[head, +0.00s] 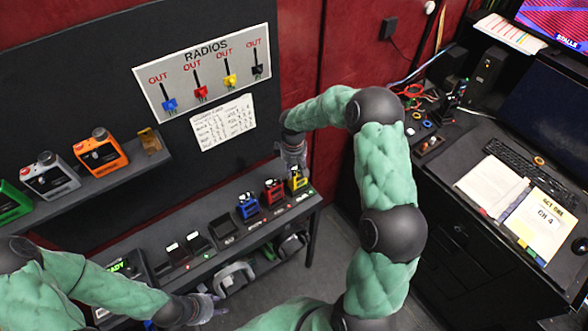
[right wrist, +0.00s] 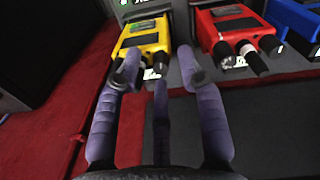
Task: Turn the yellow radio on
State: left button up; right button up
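The yellow radio (head: 298,181) stands at the right end of the charging shelf in the head view. In the right wrist view the yellow radio (right wrist: 143,38) has dark knobs on the end facing me. My right gripper (head: 294,164) is just above and in front of it. In the right wrist view, the right gripper (right wrist: 158,72) has its fingers spread apart, with the radio's knob end between or just beyond the tips; contact cannot be told. My left gripper (head: 208,306) is low at the bottom of the head view, and its finger opening is unclear.
A red radio (head: 273,192) and a blue radio (head: 247,206) stand left of the yellow one, close by. A desk (head: 450,160) stands at the right.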

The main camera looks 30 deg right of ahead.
jog(key=shift+f, duration=0.25)
grip_shut()
jog(key=shift+f+m+b, duration=0.1)
jog(key=shift+m+b, duration=2.15)
jog(key=shift+m, duration=0.55)
